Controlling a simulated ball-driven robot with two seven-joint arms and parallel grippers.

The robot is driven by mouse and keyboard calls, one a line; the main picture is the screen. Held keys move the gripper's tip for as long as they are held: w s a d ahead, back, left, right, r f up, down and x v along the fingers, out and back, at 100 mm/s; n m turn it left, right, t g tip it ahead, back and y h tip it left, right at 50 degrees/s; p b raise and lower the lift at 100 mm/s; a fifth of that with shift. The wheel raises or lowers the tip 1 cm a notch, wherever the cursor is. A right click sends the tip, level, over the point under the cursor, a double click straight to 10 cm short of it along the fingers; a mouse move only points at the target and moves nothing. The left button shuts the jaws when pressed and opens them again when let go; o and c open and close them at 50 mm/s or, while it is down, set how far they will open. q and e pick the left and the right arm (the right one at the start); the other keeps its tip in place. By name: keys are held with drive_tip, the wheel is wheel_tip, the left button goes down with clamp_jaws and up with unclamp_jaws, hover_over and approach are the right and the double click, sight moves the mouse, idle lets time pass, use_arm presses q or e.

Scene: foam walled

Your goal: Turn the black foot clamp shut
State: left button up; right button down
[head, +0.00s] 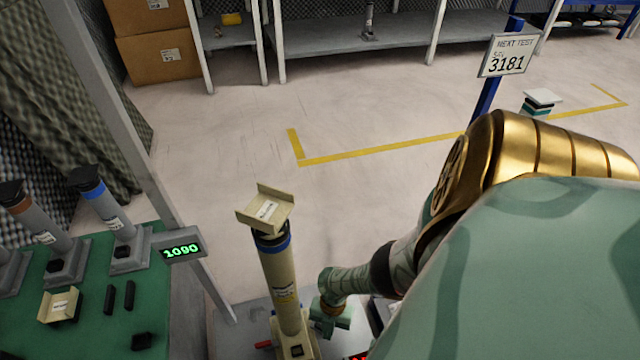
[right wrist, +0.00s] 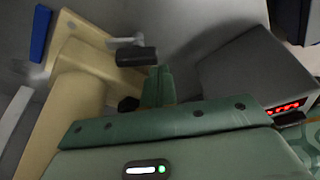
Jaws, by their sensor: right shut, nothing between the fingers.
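A cream column (head: 281,285) stands on a cream foot with a blue ring near its top and a tilted cream cradle (head: 266,209) above. In the right wrist view, the column (right wrist: 75,115) meets its flat foot plate (right wrist: 95,60). A black handle (right wrist: 137,56) on a short metal arm, which looks like the foot clamp, lies at the plate's edge. A black knob (right wrist: 128,104) sits nearer the fingers. My right gripper (head: 330,318) is right of the column, low by the foot. Its fingers (right wrist: 158,85) are shut and empty, just beside the black handle; contact is unclear. My left gripper is out of view.
A grey box with a red display (right wrist: 288,107) stands right of the fingers. A red handle (head: 263,345) shows left of the foot. A green table (head: 90,320) with grey columns is at left; a grey post (head: 150,170) rises beside it.

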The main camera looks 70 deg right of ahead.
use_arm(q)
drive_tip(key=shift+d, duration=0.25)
use_arm(e)
drive_tip(key=shift+s+d+n+g, duration=0.1)
drive_tip(key=shift+d+n+g, duration=0.1)
drive_tip(key=shift+n, duration=0.3)
drive_tip(key=shift+d+n+g, duration=0.1)
drive_tip(key=shift+n+g, duration=0.1)
drive_tip(key=shift+n, duration=0.3)
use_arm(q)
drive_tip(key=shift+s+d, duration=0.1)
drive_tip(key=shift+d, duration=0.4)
use_arm(e)
drive_tip(key=shift+d, duration=0.45)
idle(1.4)
idle(0.3)
drive_tip(key=shift+r, duration=0.2)
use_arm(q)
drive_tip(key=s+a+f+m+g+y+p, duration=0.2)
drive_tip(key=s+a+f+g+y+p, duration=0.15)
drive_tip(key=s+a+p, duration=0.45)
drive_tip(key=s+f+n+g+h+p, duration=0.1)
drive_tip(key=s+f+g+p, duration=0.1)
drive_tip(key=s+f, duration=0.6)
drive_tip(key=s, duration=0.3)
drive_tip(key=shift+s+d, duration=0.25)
use_arm(e)
drive_tip(key=v, duration=1.6)
